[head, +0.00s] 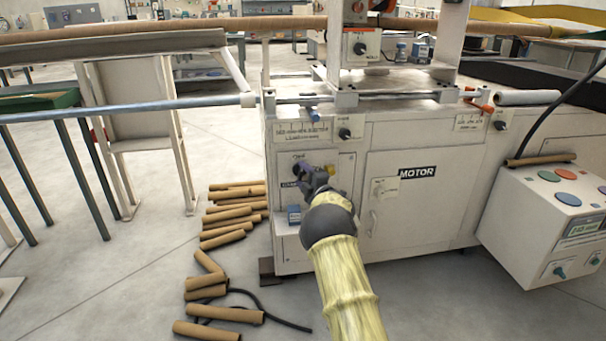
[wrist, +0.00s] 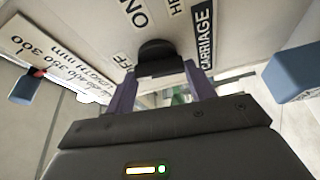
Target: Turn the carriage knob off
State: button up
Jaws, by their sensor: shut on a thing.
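The carriage knob (wrist: 158,55) is black and sits on the pale machine panel, between the purple fingers of my gripper (wrist: 158,88) in the wrist view. My gripper is shut on it. Beside the knob are an ON label (wrist: 132,16), a partly covered OFF label (wrist: 123,61) and a CARRIAGE label (wrist: 205,38). Which label the knob points to is unclear. In the head view my gripper (head: 309,176) is at the machine's left front panel, and mostly hides the knob there.
A MOTOR door (head: 405,205) with a handle is right of my arm. A control box (head: 548,225) with coloured buttons is at the right. Several cardboard tubes (head: 222,313) and a black cable lie on the floor at left. Another knob (head: 344,133) is above my gripper.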

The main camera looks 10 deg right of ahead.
jog(key=shift+a+n+g, duration=0.1)
jog(key=shift+n+g, duration=0.2)
jog(key=shift+n, duration=0.5)
jog(key=shift+p, duration=0.3)
jog(key=o, duration=1)
jog(key=shift+s+d, duration=0.25)
jog(key=shift+s, duration=0.15)
jog(key=p+v, duration=0.5)
jog(key=v, duration=1.1)
jog(key=shift+s, duration=0.3)
